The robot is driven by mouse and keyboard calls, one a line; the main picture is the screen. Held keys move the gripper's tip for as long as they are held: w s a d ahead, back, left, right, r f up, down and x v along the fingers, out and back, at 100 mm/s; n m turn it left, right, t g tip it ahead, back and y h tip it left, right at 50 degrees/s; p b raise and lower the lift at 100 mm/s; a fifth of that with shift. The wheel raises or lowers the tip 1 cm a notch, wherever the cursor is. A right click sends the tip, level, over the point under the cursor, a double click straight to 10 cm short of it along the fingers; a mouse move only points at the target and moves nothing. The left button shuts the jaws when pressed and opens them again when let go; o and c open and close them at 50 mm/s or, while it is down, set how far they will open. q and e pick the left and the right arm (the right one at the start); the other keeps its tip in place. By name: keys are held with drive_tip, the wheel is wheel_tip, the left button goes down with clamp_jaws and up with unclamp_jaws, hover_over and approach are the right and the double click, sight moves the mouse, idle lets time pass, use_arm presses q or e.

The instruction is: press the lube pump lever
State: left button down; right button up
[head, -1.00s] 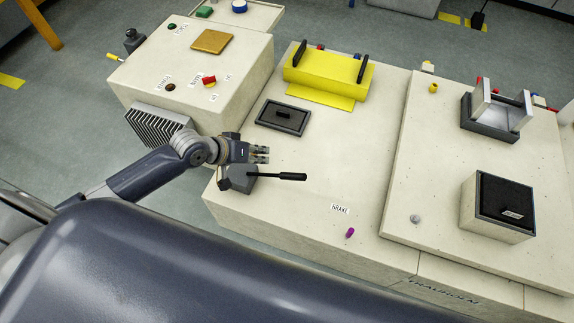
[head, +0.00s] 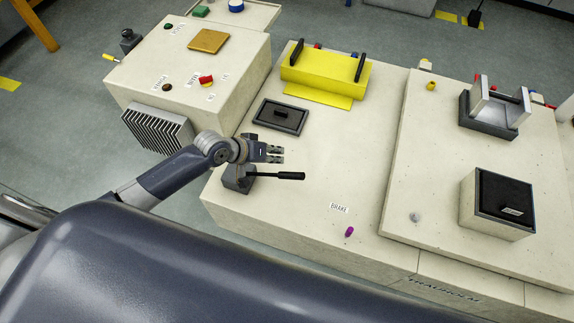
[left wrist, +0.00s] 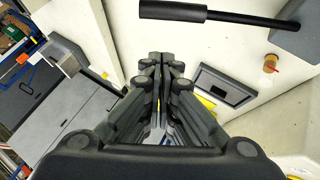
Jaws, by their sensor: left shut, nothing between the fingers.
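A black-handled lever (head: 289,175) sticks out from a small grey block (head: 238,180) near the left edge of the pale machine top. No label that I can read names it as the lube pump. My left gripper (head: 279,154) is shut and empty, just beyond the lever in the head view. I cannot tell whether they touch. In the left wrist view the lever's black grip (left wrist: 172,11) and grey block (left wrist: 300,28) show at the top, apart from the shut fingers (left wrist: 158,95). My right gripper is not in view.
A black tray-like panel (head: 262,114) and a yellow fixture (head: 325,78) lie beyond the gripper. A purple knob (head: 349,231) stands by a BRAKE label (head: 339,208). A cabinet (head: 140,75) with buttons stands left. The machine top right of the lever is mostly clear.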

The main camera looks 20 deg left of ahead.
sight(287, 173)
use_arm(q)
drive_tip(key=x, duration=0.3)
drive_tip(key=shift+s+d+f, duration=0.15)
drive_tip(key=shift+d+f, duration=0.15)
drive_tip(key=shift+f, duration=0.25)
drive_tip(key=shift+s+d+f, duration=0.1)
drive_tip(key=shift+d+f, duration=0.25)
drive_tip(key=shift+f, duration=0.25)
drive_tip(key=shift+s+d+f, duration=0.15)
drive_tip(key=shift+d+f, duration=0.15)
drive_tip(key=shift+f, duration=0.3)
